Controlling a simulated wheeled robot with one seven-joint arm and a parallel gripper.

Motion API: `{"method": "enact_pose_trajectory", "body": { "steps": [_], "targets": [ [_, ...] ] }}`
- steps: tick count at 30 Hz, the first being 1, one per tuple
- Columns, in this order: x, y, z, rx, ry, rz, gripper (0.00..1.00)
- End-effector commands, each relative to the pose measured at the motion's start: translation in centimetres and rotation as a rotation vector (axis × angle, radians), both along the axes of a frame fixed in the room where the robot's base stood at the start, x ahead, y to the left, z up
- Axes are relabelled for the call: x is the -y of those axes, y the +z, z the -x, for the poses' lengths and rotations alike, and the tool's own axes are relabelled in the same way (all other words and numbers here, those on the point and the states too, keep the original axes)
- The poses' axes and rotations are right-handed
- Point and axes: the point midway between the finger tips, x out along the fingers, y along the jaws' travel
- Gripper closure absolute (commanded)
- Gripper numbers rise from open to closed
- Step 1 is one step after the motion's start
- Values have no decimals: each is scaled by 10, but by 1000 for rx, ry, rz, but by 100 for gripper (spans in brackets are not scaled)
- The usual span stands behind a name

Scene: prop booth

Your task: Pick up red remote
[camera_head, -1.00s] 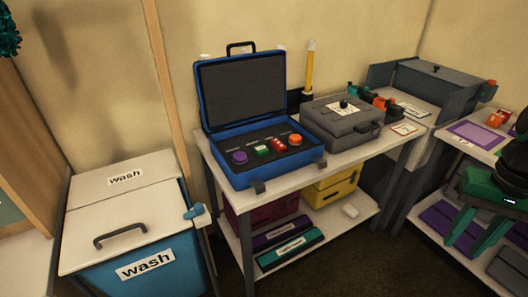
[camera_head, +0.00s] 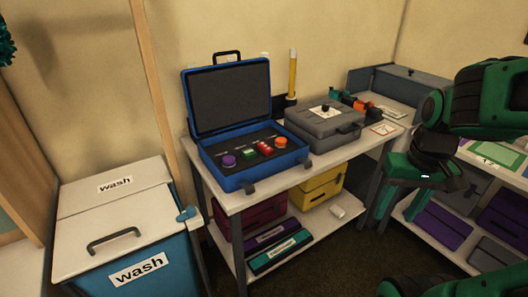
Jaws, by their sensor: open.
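A small red block with pale marks on top (camera_head: 265,148), likely the red remote, lies in the dark inside of the open blue case (camera_head: 241,179). A purple round knob (camera_head: 229,160) and a green block (camera_head: 249,153) are to its left, and an orange knob (camera_head: 280,142) is to its right. The case stands on a white table with its lid up. My gripper (camera_head: 399,219) is open and empty, fingers pointing down, to the right of the table and well apart from the case.
A closed grey case (camera_head: 325,127) stands right of the blue case, with a yellow upright stick (camera_head: 292,75) behind. A wash bin (camera_head: 112,190) is at left. Open floor lies in front.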

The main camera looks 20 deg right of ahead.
Motion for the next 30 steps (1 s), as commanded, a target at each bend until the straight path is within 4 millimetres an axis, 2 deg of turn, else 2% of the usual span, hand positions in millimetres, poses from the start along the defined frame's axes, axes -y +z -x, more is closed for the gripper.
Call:
{"method": "enact_pose_trajectory", "body": {
  "steps": [5,9,15,18,21,24,30],
  "targets": [
    [-14,-27,-90,170,272,23,53],
    [-42,-45,-162,347,472,23,53],
    [-92,-59,-249,627,656,11,53],
    [-114,-61,-285,771,697,10,53],
    [-129,-60,-313,900,703,18,53],
    [-137,-57,-334,999,686,34,53],
    [-139,-54,-354,1099,646,62,53]
  ]
}}
